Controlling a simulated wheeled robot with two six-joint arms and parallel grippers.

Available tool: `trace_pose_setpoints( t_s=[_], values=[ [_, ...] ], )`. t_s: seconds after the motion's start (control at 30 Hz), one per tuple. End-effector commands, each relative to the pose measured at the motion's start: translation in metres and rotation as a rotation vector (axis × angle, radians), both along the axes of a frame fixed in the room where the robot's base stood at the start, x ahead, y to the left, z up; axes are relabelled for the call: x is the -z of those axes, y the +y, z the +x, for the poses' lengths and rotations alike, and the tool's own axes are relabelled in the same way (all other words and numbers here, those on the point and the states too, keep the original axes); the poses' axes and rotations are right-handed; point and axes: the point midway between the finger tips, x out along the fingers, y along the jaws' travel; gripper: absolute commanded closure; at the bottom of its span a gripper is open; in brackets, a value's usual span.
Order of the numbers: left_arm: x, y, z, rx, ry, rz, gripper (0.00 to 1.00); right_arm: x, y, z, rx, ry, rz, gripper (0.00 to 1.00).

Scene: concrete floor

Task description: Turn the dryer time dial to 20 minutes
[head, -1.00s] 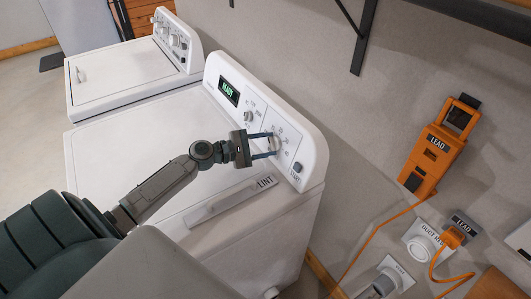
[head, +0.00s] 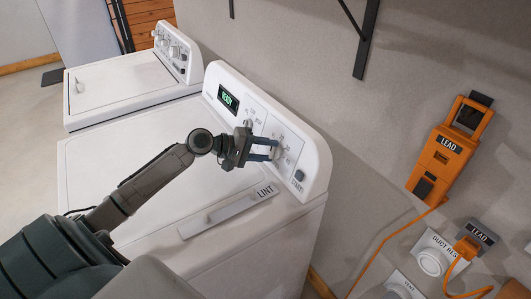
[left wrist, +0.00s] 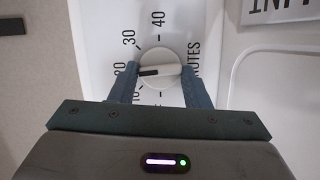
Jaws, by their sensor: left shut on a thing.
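The dryer (head: 150,165) stands in front of me, with its white control panel (head: 312,152) along the back edge. The white round time dial (left wrist: 158,58) shows in the left wrist view, ringed by printed minute numbers. Its black pointer mark points left, toward the 20, which the left finger partly hides. My left gripper (head: 275,150) is shut on the dial, one blue finger on each side of it. Its fingers (left wrist: 158,85) also show in the left wrist view. In the head view the fingers hide part of the dial. My right gripper is not in view.
The dryer display (head: 228,97) reads READY. A start button (head: 299,175) and a LINT cover (head: 235,206) lie close to my gripper. A second white machine (head: 120,85) stands at the left.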

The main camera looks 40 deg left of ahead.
Motion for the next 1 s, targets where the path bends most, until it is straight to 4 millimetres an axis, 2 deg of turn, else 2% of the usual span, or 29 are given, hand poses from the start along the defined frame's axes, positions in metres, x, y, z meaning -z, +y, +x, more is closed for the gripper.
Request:
trace_pose_setpoints(
  t_s=[0.23, 0.73, 0.77, 0.83, 0.87, 1.0],
  values=[
    [0.001, -0.0005, -0.0005, 0.024, -0.024, 0.064, 0.8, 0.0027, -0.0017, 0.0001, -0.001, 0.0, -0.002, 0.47],
    [0.001, -0.0007, -0.0007, 0.029, -0.028, 0.076, 0.8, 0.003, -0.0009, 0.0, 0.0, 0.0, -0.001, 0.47],
    [0.001, -0.0007, -0.0007, 0.029, -0.028, 0.076, 0.53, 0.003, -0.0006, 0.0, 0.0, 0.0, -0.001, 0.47],
    [0.0008, -0.0007, -0.0006, 0.029, -0.028, 0.076, 0.4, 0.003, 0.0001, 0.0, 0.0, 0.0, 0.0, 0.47],
    [0.0007, -0.0007, -0.0005, 0.028, -0.029, 0.076, 0.35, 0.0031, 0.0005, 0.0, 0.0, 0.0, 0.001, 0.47],
    [0.0002, -0.0006, -0.0003, 0.028, -0.029, 0.076, 0.35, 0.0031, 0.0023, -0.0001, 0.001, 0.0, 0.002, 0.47]
  ],
)
